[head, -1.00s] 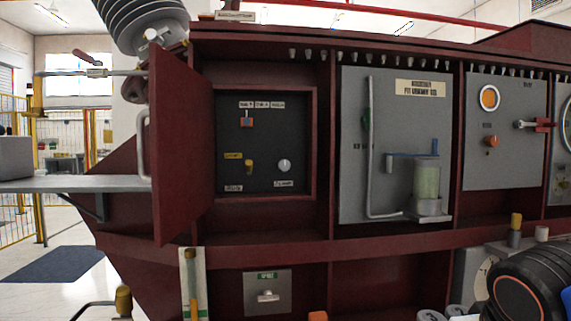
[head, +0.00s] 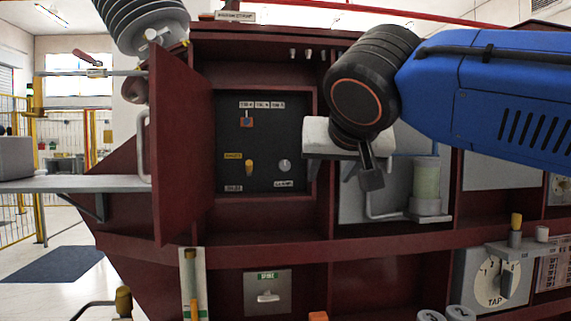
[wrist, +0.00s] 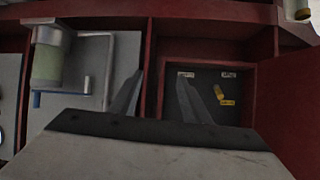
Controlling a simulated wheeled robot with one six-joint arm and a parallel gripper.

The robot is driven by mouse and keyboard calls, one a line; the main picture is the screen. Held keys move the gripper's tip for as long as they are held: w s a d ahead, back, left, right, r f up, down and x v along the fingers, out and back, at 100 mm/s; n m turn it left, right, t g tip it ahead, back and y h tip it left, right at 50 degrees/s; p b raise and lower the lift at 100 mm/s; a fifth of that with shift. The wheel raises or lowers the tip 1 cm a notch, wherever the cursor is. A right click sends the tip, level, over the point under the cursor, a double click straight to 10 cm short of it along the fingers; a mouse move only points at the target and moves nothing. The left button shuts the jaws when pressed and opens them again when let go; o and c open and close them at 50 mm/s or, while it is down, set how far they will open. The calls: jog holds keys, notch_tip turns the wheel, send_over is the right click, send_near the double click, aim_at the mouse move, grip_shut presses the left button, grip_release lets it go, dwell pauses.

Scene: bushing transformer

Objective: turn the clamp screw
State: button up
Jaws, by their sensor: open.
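The clamp screw appears to be the round grey knob (head: 284,166) above a label reading like "CLAMP", at the lower right of the dark recessed panel (head: 262,118) in the head view. A yellow knob (head: 249,168) sits to its left; it also shows in the wrist view (wrist: 219,92). My gripper (wrist: 160,78) is open and empty, its two fingers spread in the wrist view. In the head view my gripper hangs to the right of the recess, in front of the grey panel, apart from the knob. In the wrist view the grey knob is not visible, likely behind the right-hand finger.
The red cabinet door (head: 183,150) stands open left of the recess. A red post separates the recess from the grey panel (head: 350,205), which carries a pipe and a greenish glass cylinder (head: 426,182). A small red lever (head: 247,120) sits higher in the recess.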

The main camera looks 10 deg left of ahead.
jog(key=t+y, duration=0.1)
send_near(285, 165)
jog(key=x, duration=0.8)
jog(key=shift+w, duration=0.15)
dwell(0.4)
jog(key=shift+a, duration=0.1)
jog(key=c, duration=1)
jog(key=shift+c, duration=0.2)
